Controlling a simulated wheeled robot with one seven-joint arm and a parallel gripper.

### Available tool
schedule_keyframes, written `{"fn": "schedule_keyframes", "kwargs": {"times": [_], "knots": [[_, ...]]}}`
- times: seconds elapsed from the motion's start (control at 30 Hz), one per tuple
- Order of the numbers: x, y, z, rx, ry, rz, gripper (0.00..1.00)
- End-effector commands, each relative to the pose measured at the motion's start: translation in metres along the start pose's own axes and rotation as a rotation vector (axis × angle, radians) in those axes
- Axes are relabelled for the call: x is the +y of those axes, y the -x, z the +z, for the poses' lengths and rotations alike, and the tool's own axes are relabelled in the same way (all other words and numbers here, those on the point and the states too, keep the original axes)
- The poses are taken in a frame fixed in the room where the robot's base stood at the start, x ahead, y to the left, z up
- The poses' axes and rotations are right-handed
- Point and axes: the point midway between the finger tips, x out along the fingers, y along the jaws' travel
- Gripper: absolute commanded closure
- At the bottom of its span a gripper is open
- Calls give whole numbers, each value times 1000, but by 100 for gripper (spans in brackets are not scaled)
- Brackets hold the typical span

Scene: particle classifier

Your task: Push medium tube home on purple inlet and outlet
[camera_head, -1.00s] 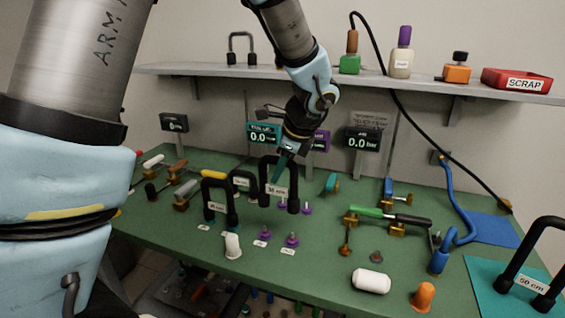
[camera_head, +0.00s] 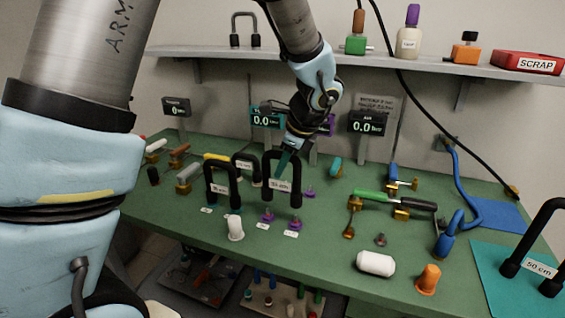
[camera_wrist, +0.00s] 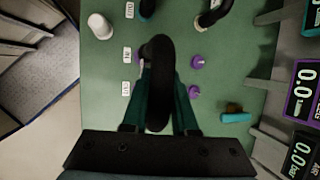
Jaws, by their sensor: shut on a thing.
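The medium tube (camera_head: 269,174) is a black inverted U with a white length label. My gripper (camera_head: 287,160) is shut on its top bend. In the wrist view the tube (camera_wrist: 157,85) stands between the teal fingers of my gripper (camera_wrist: 158,95).
Another black U tube (camera_head: 209,180) stands just left of the held one. A white cap (camera_head: 235,228) is in front. Displays (camera_head: 367,122) stand behind.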

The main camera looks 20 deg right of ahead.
Motion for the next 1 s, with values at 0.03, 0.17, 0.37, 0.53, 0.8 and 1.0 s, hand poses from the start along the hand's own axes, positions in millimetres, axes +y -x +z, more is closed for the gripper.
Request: {"fn": "schedule_keyframes", "kwargs": {"times": [0.03, 0.17, 0.37, 0.53, 0.8, 1.0], "knots": [[2, -8, -3, 0, 0, 0, 100], [4, -16, -7, 0, 0, 0, 100], [4, -20, -8, 0, 0, 0, 100], [4, -20, -8, 0, 0, 0, 100], [4, -20, -8, 0, 0, 0, 100], [4, -19, -8, 0, 0, 1, 100]]}}
